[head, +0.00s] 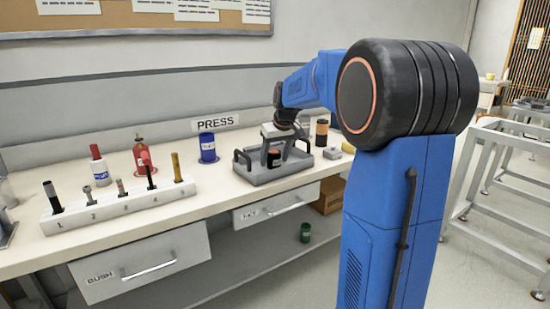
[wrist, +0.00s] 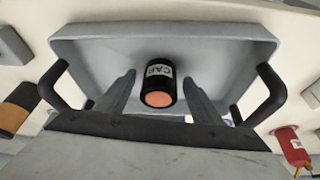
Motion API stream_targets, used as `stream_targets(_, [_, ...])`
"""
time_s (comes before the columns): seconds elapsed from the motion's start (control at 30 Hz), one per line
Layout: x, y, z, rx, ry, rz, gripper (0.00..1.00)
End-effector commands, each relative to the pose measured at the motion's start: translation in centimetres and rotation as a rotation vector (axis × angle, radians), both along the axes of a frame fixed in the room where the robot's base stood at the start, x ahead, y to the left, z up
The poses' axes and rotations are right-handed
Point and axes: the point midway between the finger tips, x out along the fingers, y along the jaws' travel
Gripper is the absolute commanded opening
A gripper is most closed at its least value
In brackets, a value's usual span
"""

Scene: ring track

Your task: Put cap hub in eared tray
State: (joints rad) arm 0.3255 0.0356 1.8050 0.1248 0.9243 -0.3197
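The cap hub (wrist: 159,84), a black cylinder with a white CAP label and an orange end, is inside the grey eared tray (wrist: 85,45). In the head view the hub (head: 274,158) shows within the tray (head: 262,181), below my gripper (head: 274,147). The tray has a dark handle at each side. My gripper (wrist: 159,84) is open, its two grey fingers on either side of the hub with a visible gap to each. The hub appears to rest on the tray floor, but its underside is hidden.
A black-and-orange cylinder (head: 322,132) and a small grey block (head: 332,153) stand right of the tray. A white numbered rack (head: 120,207) holds several parts. A green can (head: 305,232) is below.

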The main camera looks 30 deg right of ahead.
Motion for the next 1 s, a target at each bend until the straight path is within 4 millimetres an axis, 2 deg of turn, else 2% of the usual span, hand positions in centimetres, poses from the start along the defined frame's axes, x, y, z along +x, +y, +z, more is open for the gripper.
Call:
stream_targets(0.13, [0.0, 0.0, 0.3, 0.000, -0.001, 0.000, 0.60])
stream_targets(0.27, [-0.4, 0.0, 1.5, -0.001, -0.003, 0.000, 0.60])
stream_targets(0.7, [-3.5, 0.2, 8.9, -0.001, -0.003, -0.001, 0.60])
stream_targets(1.0, [-4.5, 0.3, 11.3, 0.000, -0.001, 0.000, 0.60])
